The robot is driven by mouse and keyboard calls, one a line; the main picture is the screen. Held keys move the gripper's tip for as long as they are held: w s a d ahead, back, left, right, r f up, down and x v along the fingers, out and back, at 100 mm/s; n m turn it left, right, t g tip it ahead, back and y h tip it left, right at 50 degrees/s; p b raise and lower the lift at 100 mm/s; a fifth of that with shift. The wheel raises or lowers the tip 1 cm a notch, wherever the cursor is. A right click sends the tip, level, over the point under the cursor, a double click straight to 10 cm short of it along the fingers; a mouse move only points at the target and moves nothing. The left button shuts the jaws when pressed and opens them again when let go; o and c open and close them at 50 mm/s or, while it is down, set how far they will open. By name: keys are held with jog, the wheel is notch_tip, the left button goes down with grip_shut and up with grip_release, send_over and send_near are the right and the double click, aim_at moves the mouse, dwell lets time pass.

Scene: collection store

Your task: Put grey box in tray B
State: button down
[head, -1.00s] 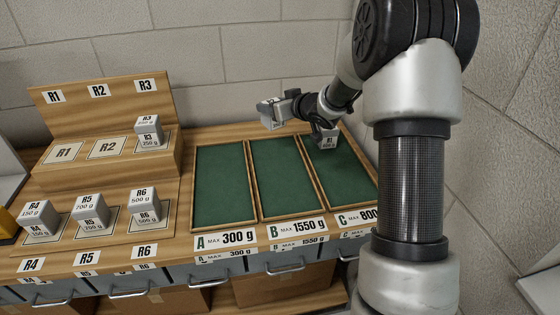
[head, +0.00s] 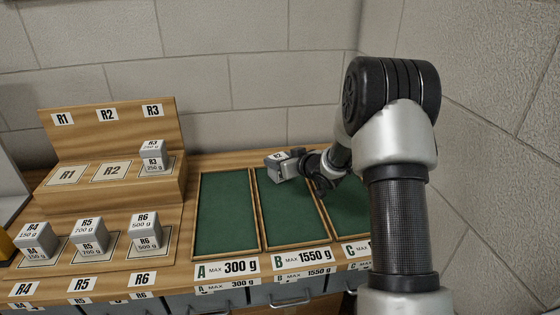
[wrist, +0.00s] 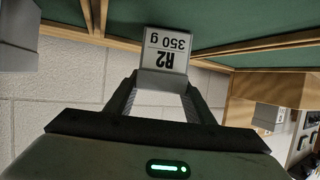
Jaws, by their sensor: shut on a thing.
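The grey box labelled R2, 350 g (head: 283,166), is between the fingers of my gripper (head: 303,165), over the far end of tray B (head: 290,218). Whether it touches the tray cannot be told. In the wrist view the fingers of my gripper (wrist: 160,88) are shut on the grey box (wrist: 164,48), its label upside down. Tray B has a green floor and a wooden rim. The middle of its floor is bare.
Tray A (head: 226,215) is empty on the left. Tray C (head: 347,205) is partly hidden by my arm on the right. The stepped wooden rack (head: 110,125) holds grey boxes at R3 (head: 152,158), R4 (head: 36,240), R5 (head: 90,235) and R6 (head: 145,230).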

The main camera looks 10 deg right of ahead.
jog(key=shift+f, duration=0.1)
jog(key=c, duration=0.8)
grip_release()
jog(key=shift+f, duration=0.1)
jog(key=shift+c, duration=0.2)
